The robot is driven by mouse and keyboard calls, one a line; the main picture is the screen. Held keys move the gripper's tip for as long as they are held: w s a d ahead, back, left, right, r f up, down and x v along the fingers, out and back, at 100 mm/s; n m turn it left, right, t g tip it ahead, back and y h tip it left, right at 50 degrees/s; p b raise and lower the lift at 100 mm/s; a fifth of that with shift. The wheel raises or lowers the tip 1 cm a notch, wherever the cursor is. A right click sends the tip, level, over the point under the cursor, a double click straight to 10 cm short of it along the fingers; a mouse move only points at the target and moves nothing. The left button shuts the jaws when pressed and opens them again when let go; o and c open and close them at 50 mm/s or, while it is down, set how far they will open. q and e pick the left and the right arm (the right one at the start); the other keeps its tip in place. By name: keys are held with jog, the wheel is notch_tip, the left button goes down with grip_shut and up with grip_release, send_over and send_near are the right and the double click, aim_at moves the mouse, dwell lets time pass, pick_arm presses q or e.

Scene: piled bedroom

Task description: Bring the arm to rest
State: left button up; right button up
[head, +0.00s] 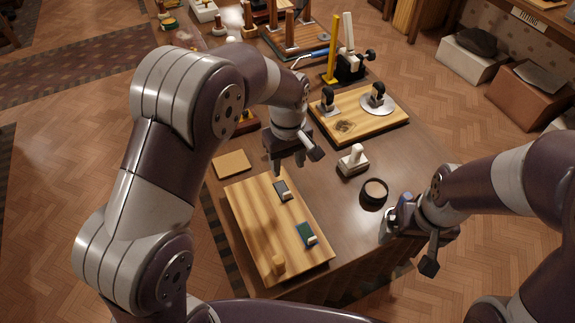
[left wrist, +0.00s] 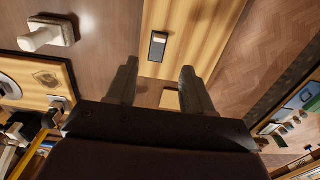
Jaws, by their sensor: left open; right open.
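My left gripper (head: 289,165) hangs over the table with its fingers pointing down, above the far end of the near wooden board (head: 255,220). In the left wrist view its two fingers (left wrist: 158,68) stand apart with nothing held between them. A small dark block (head: 283,190) lies on the board just below the gripper in the head view; it also shows in the left wrist view (left wrist: 158,45), beyond the fingertips. My right gripper (head: 391,228) is low at the table's right edge; its fingertips are partly hidden, and I see nothing held in it.
Nearby are a tan square (head: 231,164), a white-handled stamp (head: 353,160) and a dark round dish (head: 374,191). A second board (head: 380,125) with stamps and tall tools stand further back.

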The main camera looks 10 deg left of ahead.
dwell(0.3)
pick_arm(q)
jog(key=s+a+m+t, duration=0.1)
jog(key=s+a+m, duration=0.6)
jog(key=s, duration=0.8)
jog(key=a+r, duration=0.1)
jog(key=a, duration=0.2)
jog(key=shift+a, duration=0.2)
